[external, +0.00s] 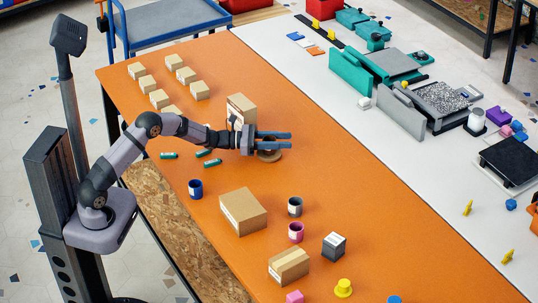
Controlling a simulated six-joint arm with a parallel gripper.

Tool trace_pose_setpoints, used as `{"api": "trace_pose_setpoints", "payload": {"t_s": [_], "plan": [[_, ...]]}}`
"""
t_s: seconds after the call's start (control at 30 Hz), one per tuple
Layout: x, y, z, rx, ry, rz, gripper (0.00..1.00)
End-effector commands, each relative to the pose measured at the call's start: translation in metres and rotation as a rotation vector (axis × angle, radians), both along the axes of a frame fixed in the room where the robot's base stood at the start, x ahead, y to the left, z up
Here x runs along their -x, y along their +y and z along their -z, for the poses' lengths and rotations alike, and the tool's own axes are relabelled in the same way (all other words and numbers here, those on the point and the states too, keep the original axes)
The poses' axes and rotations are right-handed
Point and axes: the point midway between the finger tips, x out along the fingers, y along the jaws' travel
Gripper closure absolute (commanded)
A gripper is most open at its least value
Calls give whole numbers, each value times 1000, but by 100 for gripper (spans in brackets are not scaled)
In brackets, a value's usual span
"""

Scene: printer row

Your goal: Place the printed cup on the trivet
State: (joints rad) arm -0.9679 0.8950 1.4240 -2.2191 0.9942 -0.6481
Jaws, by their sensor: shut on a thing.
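My gripper (288,141) is near the middle of the orange table, its blue fingers pointing right and level. It is shut on a small brownish thing (268,144), mostly hidden by the fingers; I cannot tell for certain that it is the printed cup. A round brown disc (270,156), which looks like the trivet, lies directly below the fingers. I cannot tell whether the held thing touches it. Other cups stand upright on the table: a dark blue one (195,189), a grey one (295,207) and a magenta one (296,232).
A tall cardboard box (241,106) stands just behind my gripper. A larger box (243,211) lies in front. Green cylinders (208,153) lie left of my gripper. Several small boxes (159,98) stand at the back left. The orange table (370,210) is clear to the right.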

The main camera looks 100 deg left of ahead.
Motion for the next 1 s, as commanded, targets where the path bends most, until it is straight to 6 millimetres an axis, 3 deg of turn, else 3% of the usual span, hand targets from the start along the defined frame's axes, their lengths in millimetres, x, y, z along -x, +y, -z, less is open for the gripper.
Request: {"api": "trace_pose_setpoints", "payload": {"t_s": [0.33,0.37,0.4,0.43,0.87,1.0], "plan": [[0,0,4,0,0,0,85],[0,0,3,0,0,0,57],[0,0,3,0,0,0,48],[0,0,3,0,0,0,46],[0,0,-2,0,0,0,46],[12,-2,0,2,1,-2,46]]}}
